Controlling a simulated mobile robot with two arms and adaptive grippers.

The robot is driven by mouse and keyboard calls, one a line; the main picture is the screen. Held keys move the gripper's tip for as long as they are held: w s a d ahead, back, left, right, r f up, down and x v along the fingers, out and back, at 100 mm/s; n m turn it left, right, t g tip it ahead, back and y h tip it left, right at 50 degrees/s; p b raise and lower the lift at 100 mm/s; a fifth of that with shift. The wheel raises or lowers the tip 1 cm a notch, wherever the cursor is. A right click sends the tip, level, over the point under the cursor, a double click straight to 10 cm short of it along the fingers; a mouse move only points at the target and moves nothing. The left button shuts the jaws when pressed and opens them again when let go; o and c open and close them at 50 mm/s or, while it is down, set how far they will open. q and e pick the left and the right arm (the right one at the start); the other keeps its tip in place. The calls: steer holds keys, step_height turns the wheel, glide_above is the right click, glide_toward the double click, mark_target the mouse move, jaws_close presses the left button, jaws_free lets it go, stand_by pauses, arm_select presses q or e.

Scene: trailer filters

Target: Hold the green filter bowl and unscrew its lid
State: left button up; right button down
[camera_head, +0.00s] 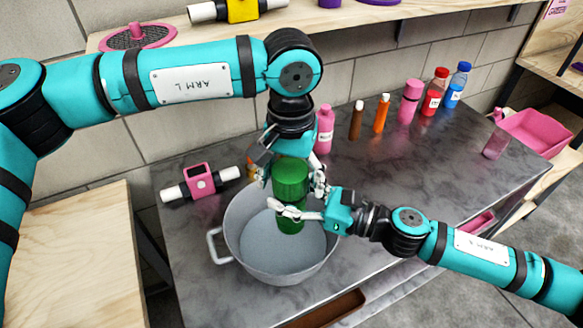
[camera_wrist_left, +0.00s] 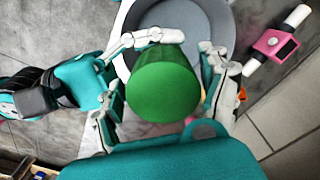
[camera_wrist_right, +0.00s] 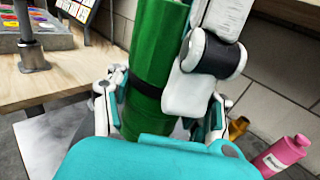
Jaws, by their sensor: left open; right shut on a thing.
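The green filter bowl (camera_head: 289,213) stands upright over the grey pot, with its green lid (camera_head: 291,172) on top. A dark band shows between the two parts in the right wrist view (camera_wrist_right: 146,84). My right gripper (camera_head: 284,212) is shut on the bowl from the side, below the band. My left gripper (camera_head: 290,178) comes down from above, with its open fingers on either side of the lid. The left wrist view looks down on the lid's round green top (camera_wrist_left: 162,85) between the fingers. Whether the fingers touch the lid is not clear.
The grey pot (camera_head: 232,240) stands on the dark metal table (camera_head: 400,200) under the bowl. A pink filter housing (camera_head: 199,181) lies left of it. Several bottles line the back, including a pink one (camera_head: 324,130). A pink bin (camera_head: 538,132) stands at right.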

arm_select(q)
steer(key=c, duration=1.2)
steer(key=n, duration=0.2)
steer(key=shift+d+n, duration=0.1)
steer(key=shift+n, duration=0.6)
steer(key=o, duration=1.3)
